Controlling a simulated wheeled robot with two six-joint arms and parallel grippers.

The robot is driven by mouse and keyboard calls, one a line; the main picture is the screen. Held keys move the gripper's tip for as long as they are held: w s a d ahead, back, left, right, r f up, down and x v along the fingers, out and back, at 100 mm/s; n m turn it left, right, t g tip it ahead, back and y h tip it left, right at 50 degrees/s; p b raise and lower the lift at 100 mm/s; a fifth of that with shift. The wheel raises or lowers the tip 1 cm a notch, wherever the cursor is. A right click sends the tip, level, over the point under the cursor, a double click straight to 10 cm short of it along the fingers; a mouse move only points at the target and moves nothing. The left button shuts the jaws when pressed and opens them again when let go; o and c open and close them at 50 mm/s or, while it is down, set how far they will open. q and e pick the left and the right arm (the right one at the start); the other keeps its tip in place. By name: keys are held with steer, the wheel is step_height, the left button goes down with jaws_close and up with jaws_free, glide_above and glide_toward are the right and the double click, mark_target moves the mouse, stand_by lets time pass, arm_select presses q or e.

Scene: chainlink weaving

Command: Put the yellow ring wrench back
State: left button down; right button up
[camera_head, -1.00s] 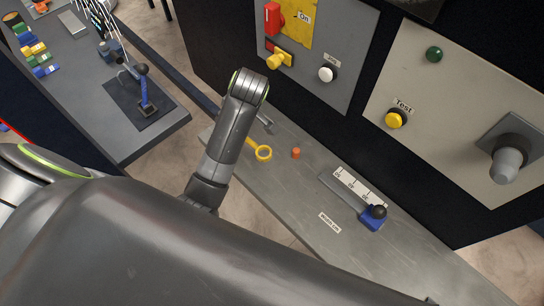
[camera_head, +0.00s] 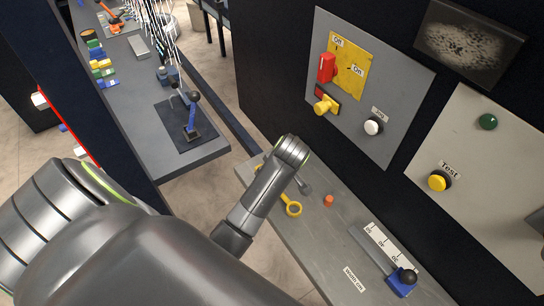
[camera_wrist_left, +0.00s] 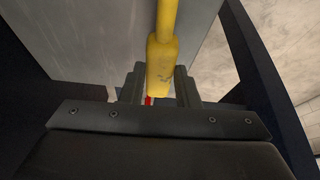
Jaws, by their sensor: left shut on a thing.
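The yellow ring wrench (camera_head: 292,208) shows its ring end over the front grey bench, just right of my left arm. The arm covers part of its handle, and a bit of yellow shows on the arm's other side. In the left wrist view, my left gripper (camera_wrist_left: 160,82) is shut on the thick end of a yellow handle (camera_wrist_left: 164,50), which fits the wrench. In the head view this gripper is hidden behind my arm. I cannot tell whether the wrench touches the bench. My right gripper is out of view.
On the front bench (camera_head: 318,245), an orange peg (camera_head: 328,200) and a grey tool (camera_head: 304,187) are near the ring. A blue slider with a black knob (camera_head: 408,277) lies farther right. A panel with a red switch (camera_head: 327,68) stands behind. Another bench (camera_head: 150,105) is at left.

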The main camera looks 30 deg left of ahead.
arm_select(q)
steer(key=shift+f+p, duration=0.65)
steer(key=shift+f, duration=0.75)
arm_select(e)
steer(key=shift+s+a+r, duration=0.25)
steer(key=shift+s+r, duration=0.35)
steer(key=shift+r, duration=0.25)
arm_select(q)
steer(key=c, duration=1.1)
jaws_free()
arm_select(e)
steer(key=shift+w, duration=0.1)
arm_select(q)
steer(key=shift+f, duration=0.1)
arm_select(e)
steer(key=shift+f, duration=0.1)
